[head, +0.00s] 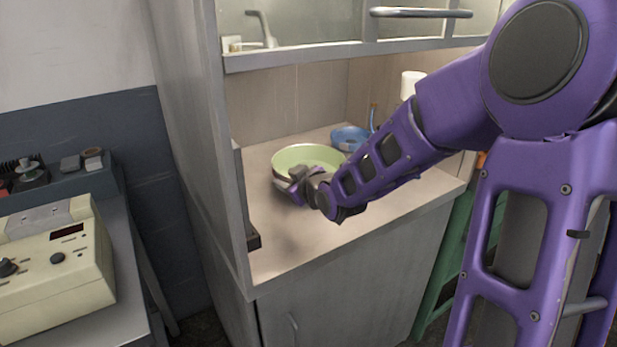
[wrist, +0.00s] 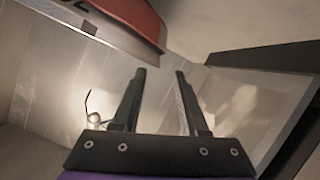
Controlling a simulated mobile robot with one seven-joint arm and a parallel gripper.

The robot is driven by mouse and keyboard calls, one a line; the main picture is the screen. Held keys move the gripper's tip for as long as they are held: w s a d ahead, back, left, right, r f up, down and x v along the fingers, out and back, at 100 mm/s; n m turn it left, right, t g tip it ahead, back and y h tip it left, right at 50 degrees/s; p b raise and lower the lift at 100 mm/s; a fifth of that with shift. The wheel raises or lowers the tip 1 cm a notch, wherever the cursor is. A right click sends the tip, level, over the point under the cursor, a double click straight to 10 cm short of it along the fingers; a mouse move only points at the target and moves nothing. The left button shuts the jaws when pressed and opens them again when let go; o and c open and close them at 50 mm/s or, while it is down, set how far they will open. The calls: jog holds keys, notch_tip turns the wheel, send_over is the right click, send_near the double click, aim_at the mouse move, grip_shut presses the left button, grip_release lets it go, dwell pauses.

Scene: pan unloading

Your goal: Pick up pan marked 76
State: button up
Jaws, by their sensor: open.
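A round pan (head: 308,154) with a pale green inside stands on the counter in the head view. No number is readable on it there. A smaller blue pan (head: 350,138) stands behind it to the right. My gripper (head: 292,184) is low over the counter at the front left edge of the green pan, overlapping its rim; contact cannot be told. In the wrist view my gripper (wrist: 160,72) is open, with nothing between its fingers. A red and grey piece (wrist: 125,25) with a partly cut-off dark mark is at the upper left there.
The counter (head: 290,250) is clear in front of the pans. A tall cabinet side (head: 190,130) bounds it on the left, and a glazed cabinet with a bar handle (head: 420,13) hangs above. A beige instrument (head: 55,260) sits on a separate bench at far left.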

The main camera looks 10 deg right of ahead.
jog(key=shift+r+b+x, duration=0.1)
jog(key=shift+b+x, duration=0.2)
jog(key=shift+x, duration=1.2)
jog(key=shift+r+b+x, duration=0.15)
jog(key=shift+b+x, duration=0.15)
jog(key=shift+x, duration=1.25)
jog(key=shift+w, duration=0.1)
grip_shut()
jog(key=shift+r, duration=0.1)
